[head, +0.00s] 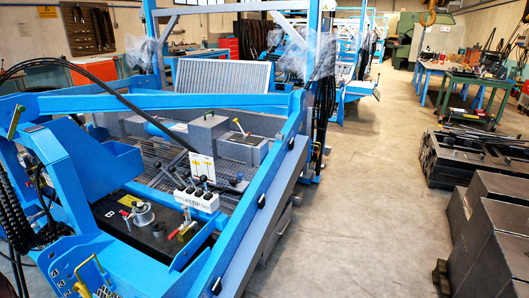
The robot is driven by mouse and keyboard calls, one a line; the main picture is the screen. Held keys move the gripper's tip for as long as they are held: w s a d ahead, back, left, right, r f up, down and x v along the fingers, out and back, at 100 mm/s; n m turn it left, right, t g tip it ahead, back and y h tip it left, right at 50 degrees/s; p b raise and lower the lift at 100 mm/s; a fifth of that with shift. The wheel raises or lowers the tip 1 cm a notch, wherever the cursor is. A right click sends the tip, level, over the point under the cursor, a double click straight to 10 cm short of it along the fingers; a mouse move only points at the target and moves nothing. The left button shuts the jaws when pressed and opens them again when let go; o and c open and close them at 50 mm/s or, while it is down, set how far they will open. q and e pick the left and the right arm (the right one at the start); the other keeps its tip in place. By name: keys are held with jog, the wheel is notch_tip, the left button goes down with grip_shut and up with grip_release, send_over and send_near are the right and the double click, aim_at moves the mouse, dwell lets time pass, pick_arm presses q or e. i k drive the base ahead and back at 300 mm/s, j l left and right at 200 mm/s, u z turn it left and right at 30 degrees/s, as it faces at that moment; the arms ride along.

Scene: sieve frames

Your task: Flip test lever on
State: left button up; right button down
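Several levers show on a blue machine frame (262,205) in the head view, and I cannot tell which is the test lever. A white valve block (198,200) near the centre carries a row of short levers with black knobs. Farther back, another thin lever (238,126) stands on a grey box. Whether any lever is on or off is not clear. Neither of my grippers is in view.
Blue beams and a mesh deck (165,158) surround the levers. A long black bar slants above them. The concrete floor (375,190) between machine and blocks is clear.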

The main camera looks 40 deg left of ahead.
aim_at(203, 177)
jog(key=i+u, duration=0.4)
jog(key=i, duration=0.15)
jog(key=i+l+u, duration=0.15)
jog(key=i+u, duration=0.2)
jog(key=i, duration=0.2)
jog(key=i+u, duration=0.35)
jog(key=i+l+u, duration=0.15)
jog(key=u, duration=0.2)
jog(key=i+l+u, duration=0.2)
jog(key=u, duration=0.15)
jog(key=i+l+u, duration=0.25)
jog(key=u, duration=0.25)
jog(key=i+l+u, duration=0.2)
jog(key=u, duration=0.25)
jog(key=i+l+u, duration=0.2)
jog(key=l+u, duration=0.25)
jog(key=i+l+u, duration=0.2)
jog(key=l, duration=0.25)
jog(key=k+j, duration=0.05)
jog(key=k, duration=0.05)
